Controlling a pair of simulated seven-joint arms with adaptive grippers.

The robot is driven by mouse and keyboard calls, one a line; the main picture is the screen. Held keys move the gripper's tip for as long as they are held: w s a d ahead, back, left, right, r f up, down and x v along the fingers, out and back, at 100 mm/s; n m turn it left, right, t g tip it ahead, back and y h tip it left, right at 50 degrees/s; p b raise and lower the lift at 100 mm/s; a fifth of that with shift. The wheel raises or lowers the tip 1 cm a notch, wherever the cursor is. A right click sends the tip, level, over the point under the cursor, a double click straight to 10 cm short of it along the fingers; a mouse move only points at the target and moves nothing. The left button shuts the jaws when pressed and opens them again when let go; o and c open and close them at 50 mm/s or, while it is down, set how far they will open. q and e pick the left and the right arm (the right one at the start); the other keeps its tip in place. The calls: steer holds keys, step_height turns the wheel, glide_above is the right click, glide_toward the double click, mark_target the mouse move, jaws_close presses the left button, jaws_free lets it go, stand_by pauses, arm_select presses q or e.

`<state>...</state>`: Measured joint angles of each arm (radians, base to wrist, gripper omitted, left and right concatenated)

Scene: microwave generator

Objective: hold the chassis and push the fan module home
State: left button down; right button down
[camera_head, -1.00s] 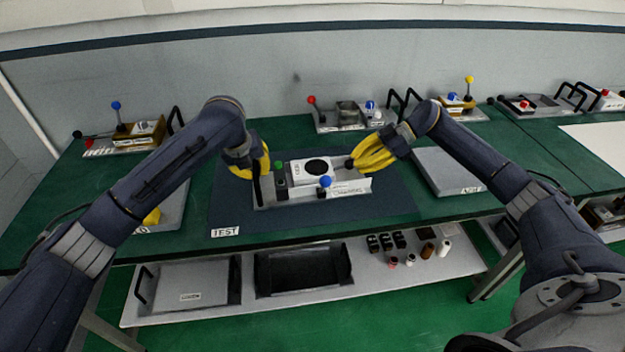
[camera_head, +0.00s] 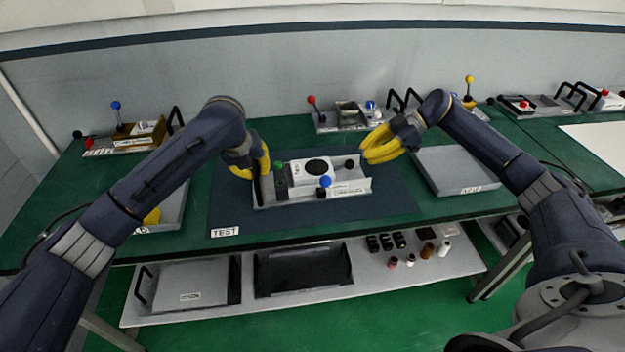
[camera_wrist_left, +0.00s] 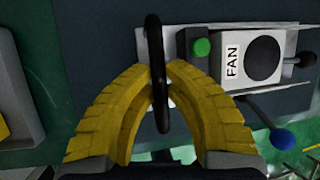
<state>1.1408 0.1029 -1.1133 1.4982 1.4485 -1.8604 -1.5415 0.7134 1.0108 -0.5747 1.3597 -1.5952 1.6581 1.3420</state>
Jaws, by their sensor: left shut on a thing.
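The chassis (camera_head: 262,203) is a grey open tray on the dark mat at the middle of the bench. The fan module (camera_head: 298,172), a white block with a black disc, sits inside it; its FAN label (camera_wrist_left: 232,64) shows in the left wrist view. A green knob (camera_head: 279,165), a blue-ball lever (camera_head: 325,181) and a black knob (camera_head: 349,164) are around it. My left gripper (camera_head: 262,172) is shut on the chassis's black handle (camera_wrist_left: 157,75) at its left end. My right gripper (camera_head: 366,152) is above and right of the chassis, apart from it; its yellow fingers look close together.
The mat (camera_head: 395,198) carries a TEST label at front left. A grey tray (camera_head: 455,170) lies to the right, another (camera_head: 172,213) to the left under my left arm. Lever units (camera_head: 345,115) stand along the back. A lower shelf (camera_head: 375,275) holds trays and small parts.

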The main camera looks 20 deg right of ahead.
steer(key=v, duration=1.2)
steer(key=shift+a, duration=0.1)
arm_select(q)
steer(key=c, duration=1.4)
jaws_free()
arm_select(e)
steer(key=shift+w, duration=0.1)
arm_select(q)
steer(key=shift+o, duration=0.2)
